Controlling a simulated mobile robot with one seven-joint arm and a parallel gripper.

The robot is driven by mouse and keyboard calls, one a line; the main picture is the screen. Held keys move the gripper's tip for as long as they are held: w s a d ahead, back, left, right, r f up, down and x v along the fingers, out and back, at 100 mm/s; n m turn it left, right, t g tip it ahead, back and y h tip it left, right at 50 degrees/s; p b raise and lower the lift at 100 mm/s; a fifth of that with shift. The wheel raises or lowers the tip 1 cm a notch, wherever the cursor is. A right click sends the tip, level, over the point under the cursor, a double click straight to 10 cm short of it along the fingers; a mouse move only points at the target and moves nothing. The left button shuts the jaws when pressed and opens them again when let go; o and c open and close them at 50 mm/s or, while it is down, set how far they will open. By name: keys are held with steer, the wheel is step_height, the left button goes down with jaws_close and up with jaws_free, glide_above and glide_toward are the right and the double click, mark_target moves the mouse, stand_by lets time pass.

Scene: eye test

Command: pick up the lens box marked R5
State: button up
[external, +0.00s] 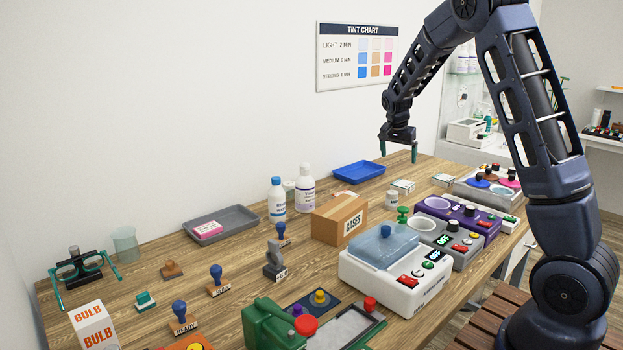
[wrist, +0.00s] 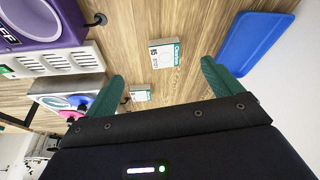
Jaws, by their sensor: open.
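Two small white boxes with teal edges lie on the wooden table. The nearer box (external: 403,186) shows larger in the wrist view (wrist: 166,54), with dark print on top that I cannot read surely as R5. The other box (external: 443,180) also shows in the wrist view (wrist: 141,96), its print too small to read. My gripper (external: 398,152) is open and empty, pointing down above the back of the table. In the wrist view its green fingertips (wrist: 163,75) are apart, with the larger box showing between and a little beyond them. Neither finger touches a box.
A blue tray (external: 358,171) lies left of the boxes in the external view. A cardboard box (external: 339,219) stands further forward. Bare wood surrounds the boxes.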

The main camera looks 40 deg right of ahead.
steer(key=m+h, duration=0.1)
glide_toward(402, 184)
steer(key=f, duration=0.1)
steer(key=d+f, duration=0.1)
steer(key=f, duration=0.1)
steer(key=shift+w+d+f+g, duration=0.25)
steer(key=shift+w+d+g, duration=0.05)
steer(key=shift+w+d, duration=0.1)
steer(key=shift+a+x, duration=0.15)
steer(key=shift+x, duration=1.15)
steer(key=shift+a+x, duration=0.1)
steer(key=shift+x, duration=1.2)
steer(key=shift+f, duration=0.15)
steer(key=c, duration=1.1)
